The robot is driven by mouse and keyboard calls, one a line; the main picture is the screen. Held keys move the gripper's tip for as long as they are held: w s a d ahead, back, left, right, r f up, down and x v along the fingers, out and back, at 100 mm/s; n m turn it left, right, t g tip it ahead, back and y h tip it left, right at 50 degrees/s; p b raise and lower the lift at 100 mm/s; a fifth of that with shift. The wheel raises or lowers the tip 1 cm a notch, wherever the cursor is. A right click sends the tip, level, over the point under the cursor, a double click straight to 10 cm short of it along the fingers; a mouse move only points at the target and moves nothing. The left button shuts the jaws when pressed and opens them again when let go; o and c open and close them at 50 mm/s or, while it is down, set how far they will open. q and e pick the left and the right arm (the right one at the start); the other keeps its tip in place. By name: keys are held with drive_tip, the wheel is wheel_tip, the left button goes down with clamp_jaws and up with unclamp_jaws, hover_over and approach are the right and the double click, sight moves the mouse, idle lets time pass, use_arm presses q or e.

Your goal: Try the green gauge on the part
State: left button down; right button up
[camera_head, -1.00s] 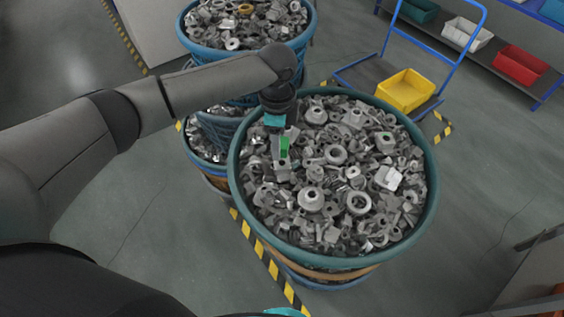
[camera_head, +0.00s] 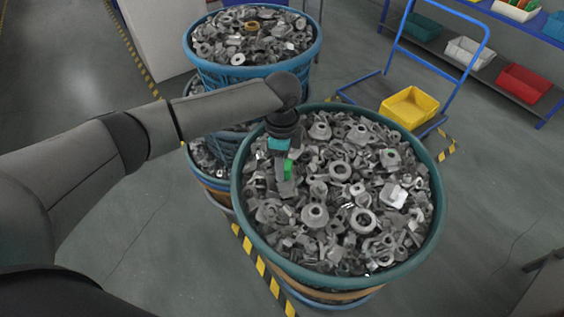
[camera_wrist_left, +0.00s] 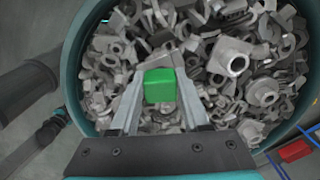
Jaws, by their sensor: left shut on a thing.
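My left gripper (camera_head: 284,172) points down over the left side of a large teal-rimmed bin (camera_head: 236,205) full of grey metal parts. It is shut on the green gauge (camera_head: 289,169), a small green block. In the left wrist view the green gauge (camera_wrist_left: 160,85) sits between the two fingertips, above the heap. Whether it touches a part below is unclear. I cannot tell which grey part is the one meant. One grey part (camera_head: 390,157) on the right side of the heap shows a little green. My right gripper is not in view.
A second bin (camera_head: 206,68) of parts stands behind, on other stacked bins. A blue cart (camera_head: 370,90) with a yellow box (camera_head: 410,107) stands at the back right. A shelf with a red box (camera_head: 524,84) is beyond.

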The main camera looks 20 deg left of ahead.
use_arm(q)
drive_tip(key=shift+f, duration=0.45)
idle(1.1)
drive_tip(key=shift+r, duration=0.1)
drive_tip(key=shift+r+p, duration=0.85)
drive_tip(key=shift+p, duration=0.1)
drive_tip(key=shift+r, duration=0.7)
drive_tip(key=shift+r, duration=2)
